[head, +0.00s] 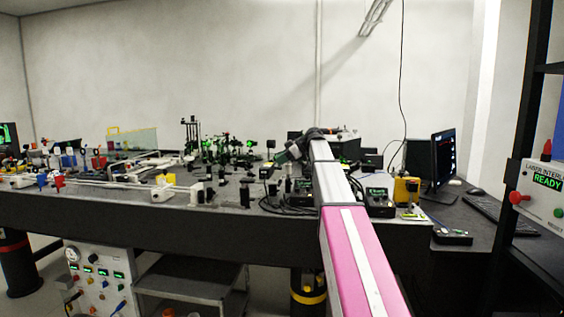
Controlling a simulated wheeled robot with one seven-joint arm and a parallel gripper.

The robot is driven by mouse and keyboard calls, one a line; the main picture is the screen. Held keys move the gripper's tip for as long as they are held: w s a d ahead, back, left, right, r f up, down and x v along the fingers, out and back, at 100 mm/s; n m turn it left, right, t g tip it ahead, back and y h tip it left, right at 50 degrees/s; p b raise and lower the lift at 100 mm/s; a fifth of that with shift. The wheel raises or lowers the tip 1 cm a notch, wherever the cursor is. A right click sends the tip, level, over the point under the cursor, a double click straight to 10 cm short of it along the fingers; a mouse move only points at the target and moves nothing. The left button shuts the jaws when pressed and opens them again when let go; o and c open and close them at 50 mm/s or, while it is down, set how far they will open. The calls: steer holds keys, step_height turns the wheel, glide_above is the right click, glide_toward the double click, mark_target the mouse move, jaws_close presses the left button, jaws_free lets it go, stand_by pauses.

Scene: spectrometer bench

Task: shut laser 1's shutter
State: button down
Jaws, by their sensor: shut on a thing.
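My arm reaches out over the black bench (200,211), and its wrist bends down to the left at the far end. My gripper (272,165) is small and dark in this view, among black parts on the bench. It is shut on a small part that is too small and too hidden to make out. I cannot pick out laser 1 or its shutter for certain, nor tell whether the shutter is open or shut. My arm hides part of the bench behind it.
Black optic mounts (225,150) crowd the bench left of my gripper. A yellow box (406,190) and a monitor (443,158) stand to the right. An interlock box (538,194) reading READY is at the right edge. A steel cart (190,278) stands below.

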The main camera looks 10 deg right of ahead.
mark_target(273, 163)
steer(key=h, duration=0.1)
steer(key=a+r+g+h, duration=0.1)
steer(key=h, duration=0.3)
steer(key=shift+w+a+r+g, duration=0.2)
steer(key=shift+w+a+g, duration=0.15)
steer(key=shift+g, duration=0.05)
steer(key=shift+w+a+r+g+h, duration=0.1)
steer(key=shift+a+g+h, duration=0.25)
steer(key=shift+h, duration=0.8)
steer(key=shift+w+a+g+h, duration=0.1)
steer(key=shift+a+g+h, duration=0.25)
steer(key=shift+h, duration=0.8)
steer(key=c, duration=1.1)
jaws_free()
steer(key=shift+a, duration=0.1)
